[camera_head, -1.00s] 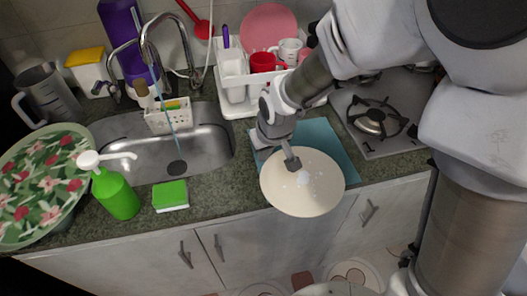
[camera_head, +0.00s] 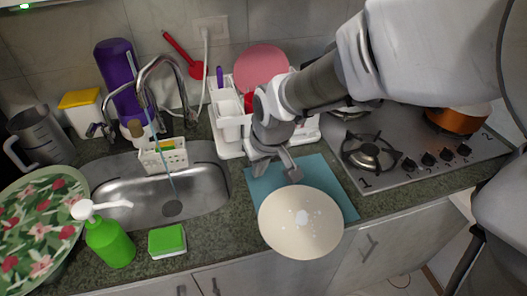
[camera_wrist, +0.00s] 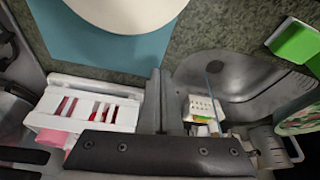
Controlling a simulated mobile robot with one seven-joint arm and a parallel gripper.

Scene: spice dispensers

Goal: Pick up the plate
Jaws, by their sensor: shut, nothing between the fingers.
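A cream plate (camera_head: 300,235) with small white marks near its middle is at the front of the teal mat (camera_head: 268,184). In the head view it overlaps the counter's front edge; I cannot tell how far it overhangs. Its edge also shows at the top of the wrist view (camera_wrist: 125,12). My gripper (camera_head: 291,171) is just behind the plate, over the mat. Its fingers are shut and empty, apart from the plate in the picture. In the wrist view the shut fingers (camera_wrist: 157,85) point towards the mat and plate.
A white dish rack (camera_head: 228,125) with a pink plate stands behind my gripper. The stove (camera_head: 400,160) is to the right. The sink (camera_head: 150,190), green soap bottle (camera_head: 110,243), sponge (camera_head: 167,241) and floral plate (camera_head: 40,215) are to the left.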

